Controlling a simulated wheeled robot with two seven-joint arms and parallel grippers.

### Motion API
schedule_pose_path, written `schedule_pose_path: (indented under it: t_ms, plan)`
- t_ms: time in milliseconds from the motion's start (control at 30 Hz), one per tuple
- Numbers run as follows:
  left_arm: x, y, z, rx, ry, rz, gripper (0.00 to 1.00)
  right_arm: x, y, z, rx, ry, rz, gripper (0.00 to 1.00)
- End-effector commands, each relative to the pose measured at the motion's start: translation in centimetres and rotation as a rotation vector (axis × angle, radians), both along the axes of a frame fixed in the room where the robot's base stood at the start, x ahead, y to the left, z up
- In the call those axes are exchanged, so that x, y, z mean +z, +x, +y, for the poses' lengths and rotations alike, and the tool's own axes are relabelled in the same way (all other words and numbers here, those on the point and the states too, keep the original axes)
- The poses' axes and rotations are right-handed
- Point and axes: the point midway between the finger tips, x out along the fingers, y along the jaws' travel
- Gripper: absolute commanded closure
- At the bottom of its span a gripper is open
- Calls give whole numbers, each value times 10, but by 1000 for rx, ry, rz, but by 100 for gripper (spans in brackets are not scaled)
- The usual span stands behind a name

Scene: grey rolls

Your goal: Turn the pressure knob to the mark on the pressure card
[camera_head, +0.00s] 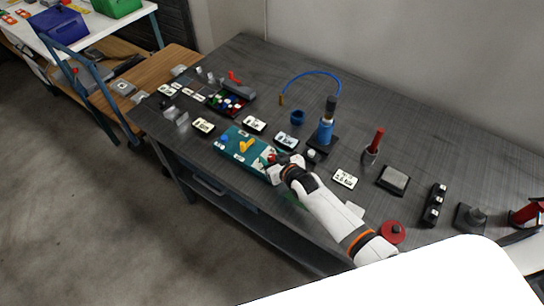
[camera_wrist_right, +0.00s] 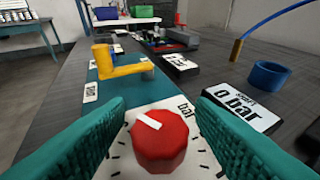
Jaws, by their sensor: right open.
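The red pressure knob (camera_wrist_right: 160,143) shows large in the right wrist view, with a white pointer line slanting to its upper left. It sits on a white dial with black tick marks and the print "bar". In the head view the knob (camera_head: 271,156) is at the right end of the teal panel (camera_head: 231,143). My right gripper (camera_wrist_right: 160,128) is open, with a teal finger on each side of the knob; I cannot tell whether they touch it. The pressure card (camera_wrist_right: 240,107) reads "0 bar" and lies right of the panel. My left gripper is not in view.
A yellow lever handle (camera_wrist_right: 118,72) stands on the panel behind the knob. A blue ring (camera_wrist_right: 269,74) is behind the card. A blue bottle-like object (camera_head: 325,130) stands on a dark base nearby. Several other cards and parts lie along the dark table (camera_head: 420,150).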

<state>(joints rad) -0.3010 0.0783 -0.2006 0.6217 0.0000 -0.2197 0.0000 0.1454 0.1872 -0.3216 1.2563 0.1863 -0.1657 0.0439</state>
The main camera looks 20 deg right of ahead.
Motion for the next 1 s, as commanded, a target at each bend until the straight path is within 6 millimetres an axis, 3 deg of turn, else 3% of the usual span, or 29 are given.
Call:
schedule_pose_path:
  t_ms: [67, 300, 333, 567, 1000]
  plan:
    - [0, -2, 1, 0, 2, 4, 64, 0, 0, 0, 0, 0, 0, 54]
    - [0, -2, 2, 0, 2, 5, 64, 0, 0, 0, 0, 0, 0, 93]
    - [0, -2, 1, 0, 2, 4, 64, 0, 0, 0, 0, 0, 0, 95]
    - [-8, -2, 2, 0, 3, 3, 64, 1, 3, -1, 52, -6, -10, 95]
    - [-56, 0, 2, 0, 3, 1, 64, 1, 4, 2, 279, -2, -18, 95]
